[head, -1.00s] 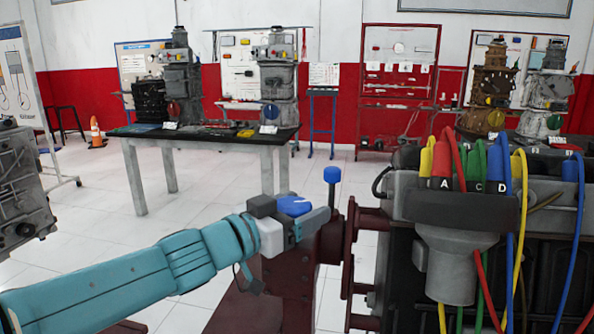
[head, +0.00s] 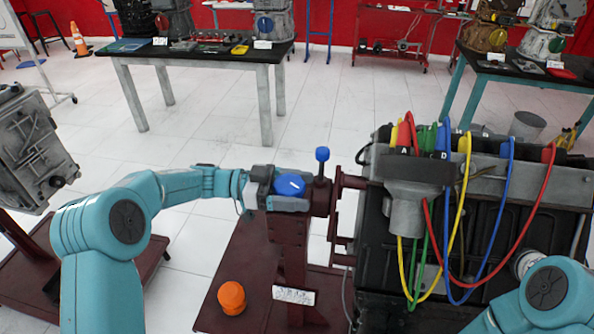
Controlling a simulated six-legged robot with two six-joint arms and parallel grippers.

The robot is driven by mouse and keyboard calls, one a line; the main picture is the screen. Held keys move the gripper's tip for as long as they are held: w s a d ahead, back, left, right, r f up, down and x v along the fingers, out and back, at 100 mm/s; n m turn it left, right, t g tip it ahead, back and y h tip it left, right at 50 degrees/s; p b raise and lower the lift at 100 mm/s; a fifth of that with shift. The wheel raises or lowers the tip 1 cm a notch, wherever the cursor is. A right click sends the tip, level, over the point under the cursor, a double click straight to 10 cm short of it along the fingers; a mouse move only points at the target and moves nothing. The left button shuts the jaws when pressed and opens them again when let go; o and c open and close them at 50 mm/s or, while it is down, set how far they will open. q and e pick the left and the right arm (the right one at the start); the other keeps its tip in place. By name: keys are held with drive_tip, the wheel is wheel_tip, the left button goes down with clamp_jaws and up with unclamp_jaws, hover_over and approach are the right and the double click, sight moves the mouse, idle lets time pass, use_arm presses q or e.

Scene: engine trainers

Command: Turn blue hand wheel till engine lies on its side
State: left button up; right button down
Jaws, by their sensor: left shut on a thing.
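The blue hand wheel (head: 289,184) sits on top of the maroon stand post (head: 291,250), in the middle of the head view. My left gripper (head: 284,193) reaches it from the left and is shut on it, with the grey fingers hiding part of its rim. The engine (head: 480,220) is a dark block at the right, held on the stand by a maroon bracket (head: 347,215). My right forearm shows at the lower right corner, but its gripper is out of view.
A blue-topped lever (head: 322,160) stands just right of the wheel. Coloured cables (head: 437,240) loop over the engine's near side. An orange cap (head: 231,297) lies on the maroon stand base (head: 222,262). Another engine (head: 35,150) stands at the left; tables are behind, with free floor between.

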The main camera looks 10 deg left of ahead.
use_arm(q)
drive_tip(key=m+g, duration=0.1)
drive_tip(key=g, duration=0.1)
drive_tip(key=m+g+p, duration=0.1)
drive_tip(key=g, duration=0.1)
drive_tip(key=shift+s+d+m, duration=0.1)
drive_tip(key=shift+s+m, duration=0.1)
drive_tip(key=shift+m, duration=0.2)
drive_tip(key=shift+s+m+g+y, duration=0.15)
drive_tip(key=shift+m+g+y, duration=0.4)
drive_tip(key=shift+g, duration=0.75)
drive_tip(key=shift+s+m, duration=0.1)
drive_tip(key=shift+m, duration=0.15)
drive_tip(key=o, duration=0.9)
drive_tip(key=shift+o, duration=0.3)
drive_tip(key=shift+s+r, duration=0.15)
